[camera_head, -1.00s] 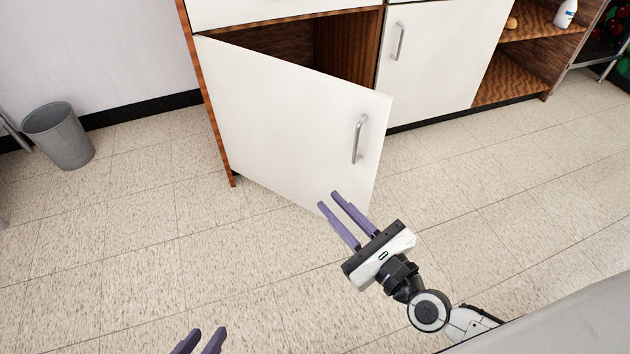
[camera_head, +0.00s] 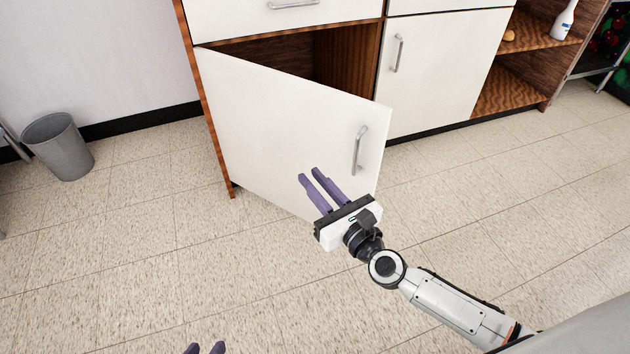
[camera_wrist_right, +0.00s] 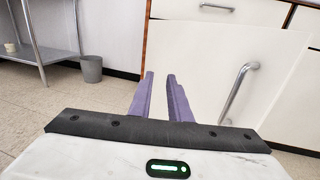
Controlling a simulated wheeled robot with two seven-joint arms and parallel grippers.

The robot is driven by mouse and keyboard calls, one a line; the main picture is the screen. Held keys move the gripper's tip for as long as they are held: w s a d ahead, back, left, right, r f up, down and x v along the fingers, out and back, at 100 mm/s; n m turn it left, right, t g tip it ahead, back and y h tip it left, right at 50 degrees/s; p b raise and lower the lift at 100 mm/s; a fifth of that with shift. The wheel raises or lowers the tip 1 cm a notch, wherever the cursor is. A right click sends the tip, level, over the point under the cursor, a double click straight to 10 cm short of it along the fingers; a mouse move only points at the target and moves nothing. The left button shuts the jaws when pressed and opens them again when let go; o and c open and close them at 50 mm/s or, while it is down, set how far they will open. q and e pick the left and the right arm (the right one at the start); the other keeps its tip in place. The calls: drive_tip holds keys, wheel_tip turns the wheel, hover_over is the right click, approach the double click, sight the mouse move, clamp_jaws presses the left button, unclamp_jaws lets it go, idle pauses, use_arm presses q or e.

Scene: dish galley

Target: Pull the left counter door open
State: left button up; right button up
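The left counter door (camera_head: 280,125) is a white panel hinged at its left edge. It stands partly open, swung out from the cabinet, with the dark wooden interior showing above it. Its metal bar handle (camera_head: 359,150) is near the right edge and also shows in the right wrist view (camera_wrist_right: 238,92). My right gripper (camera_head: 309,174) is open and empty. In the head view its fingers overlap the lower part of the door's front, left of and below the handle; I cannot tell whether they touch it. My left gripper (camera_head: 205,347) barely shows at the bottom edge, its fingertips apart and empty.
A closed white door (camera_head: 440,75) with its own handle is to the right, beside open wooden shelves (camera_head: 513,88). A drawer (camera_head: 285,18) is above the open door. A grey bin (camera_head: 58,148) stands at the left wall. The tiled floor (camera_head: 130,240) is clear.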

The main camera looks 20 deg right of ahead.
clamp_jaws()
idle(1.4)
drive_tip(key=shift+c, duration=1.8)
unclamp_jaws()
drive_tip(key=o, duration=0.4)
drive_tip(key=shift+c, duration=0.2)
drive_tip(key=v, duration=1)
drive_tip(key=shift+s, duration=0.15)
